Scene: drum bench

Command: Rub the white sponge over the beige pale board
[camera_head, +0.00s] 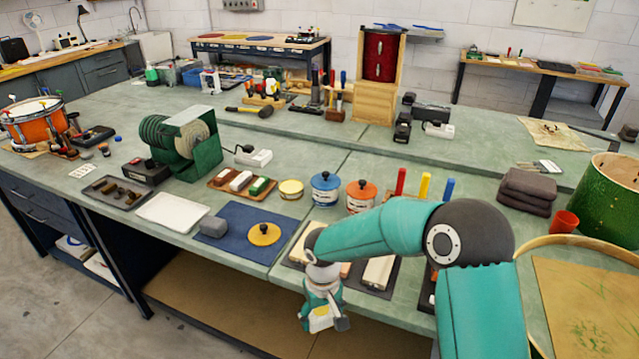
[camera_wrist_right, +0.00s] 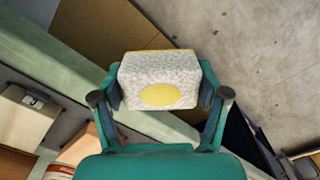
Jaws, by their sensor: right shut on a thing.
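My right gripper (camera_head: 322,312) hangs in front of the bench's front edge. It is shut on the white sponge (camera_wrist_right: 158,82), a speckled block with a yellow oval on its face. The sponge also shows in the head view (camera_head: 321,322), low in the fingers and clear of the bench. A beige pale board (camera_head: 303,242) lies near the front edge, partly hidden by my right arm. A second cream piece (camera_head: 379,270) lies to its right on a dark tray. I cannot tell for sure which is the named board. My left gripper is not in view.
A blue mat (camera_head: 240,240) with a yellow disc (camera_head: 264,234) and a grey block (camera_head: 213,227) lies left of the boards. Blue (camera_head: 325,188) and orange (camera_head: 361,195) tins stand behind. A green drum (camera_head: 609,200) is at right. A brown lower shelf (camera_head: 235,325) lies under the bench.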

